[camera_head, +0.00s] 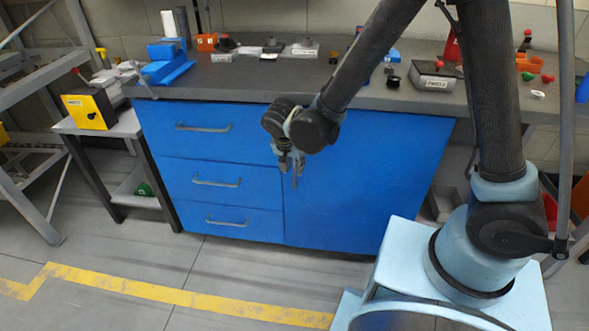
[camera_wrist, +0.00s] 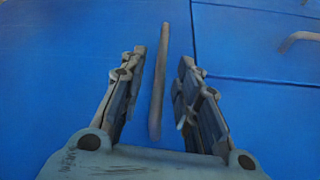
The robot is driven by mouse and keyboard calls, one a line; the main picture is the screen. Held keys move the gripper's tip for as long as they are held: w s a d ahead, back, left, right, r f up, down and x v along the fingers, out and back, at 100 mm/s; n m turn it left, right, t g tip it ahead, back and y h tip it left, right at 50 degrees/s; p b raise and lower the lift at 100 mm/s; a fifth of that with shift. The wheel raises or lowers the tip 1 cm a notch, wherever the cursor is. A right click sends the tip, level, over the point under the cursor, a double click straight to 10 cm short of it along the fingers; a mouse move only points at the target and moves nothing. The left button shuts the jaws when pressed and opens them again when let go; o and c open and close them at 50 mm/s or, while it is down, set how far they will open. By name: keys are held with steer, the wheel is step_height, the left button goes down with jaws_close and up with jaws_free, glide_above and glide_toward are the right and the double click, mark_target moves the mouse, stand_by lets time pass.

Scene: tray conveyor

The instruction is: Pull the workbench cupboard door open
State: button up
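The workbench cupboard door (camera_head: 375,185) is a large flat blue panel at the right of the drawers, and it looks shut and flush with the front. Its grey bar handle (camera_wrist: 158,85) shows in the wrist view between my fingers. My gripper (camera_head: 291,168) is in front of the door's left edge. In the wrist view my gripper (camera_wrist: 162,68) is open, with one finger on each side of the bar and a gap on both sides. In the head view the gripper largely hides the handle. The depth between fingertips and handle is hard to judge.
Three blue drawers (camera_head: 222,182) with grey handles are left of the door; one drawer handle (camera_wrist: 300,40) shows in the wrist view. The grey worktop (camera_head: 250,88) above carries tools and parts. The floor before the bench (camera_head: 240,262) is clear, with a yellow line.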

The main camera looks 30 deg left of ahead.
steer(key=shift+x, duration=1.35)
jaws_close()
